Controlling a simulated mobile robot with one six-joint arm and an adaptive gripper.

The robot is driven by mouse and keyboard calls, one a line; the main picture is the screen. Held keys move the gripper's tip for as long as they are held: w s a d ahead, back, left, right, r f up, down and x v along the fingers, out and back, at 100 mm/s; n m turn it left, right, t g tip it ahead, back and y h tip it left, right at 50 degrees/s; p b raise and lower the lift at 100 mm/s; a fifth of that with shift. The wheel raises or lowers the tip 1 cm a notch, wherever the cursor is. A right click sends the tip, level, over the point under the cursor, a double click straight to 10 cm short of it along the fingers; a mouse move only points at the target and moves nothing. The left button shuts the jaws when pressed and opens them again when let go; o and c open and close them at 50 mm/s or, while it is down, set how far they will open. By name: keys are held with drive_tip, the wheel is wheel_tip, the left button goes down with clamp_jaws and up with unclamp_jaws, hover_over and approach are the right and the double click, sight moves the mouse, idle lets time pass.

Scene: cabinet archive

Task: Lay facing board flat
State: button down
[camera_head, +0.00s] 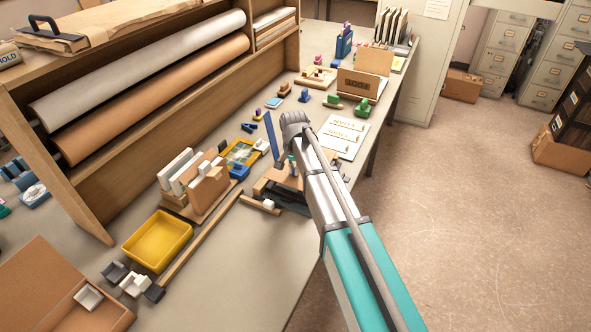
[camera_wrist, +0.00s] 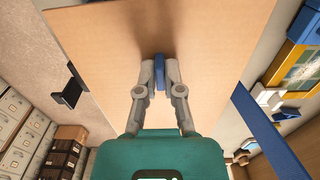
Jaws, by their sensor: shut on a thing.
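The facing board (camera_wrist: 110,60) is a plain tan panel that fills the middle of the wrist view. My gripper (camera_wrist: 160,78) is shut on a small blue piece (camera_wrist: 159,62) at the board's face; I cannot tell whether the piece is fixed to the board. In the head view my arm reaches over the bench, and my wrist hides most of the gripper. A tan and dark piece (camera_head: 270,184) shows beside the arm there; whether it is the same board is unclear. The board's tilt cannot be told.
A blue upright strip (camera_wrist: 268,130) stands right of the board, and a dark bracket (camera_wrist: 70,86) is at its left. A yellow tray (camera_head: 158,240), a file rack (camera_head: 205,190) and white cards (camera_head: 342,135) lie around the arm. Bare bench shows at the front.

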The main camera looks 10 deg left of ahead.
drive_tip(key=shift+f+b, duration=2.4)
drive_tip(key=shift+f, duration=0.25)
drive_tip(key=shift+f+b, duration=0.45)
drive_tip(key=shift+b, duration=0.05)
drive_tip(key=c, duration=0.7)
unclamp_jaws()
drive_tip(key=shift+c, duration=0.3)
drive_tip(key=shift+r+p, duration=3.55)
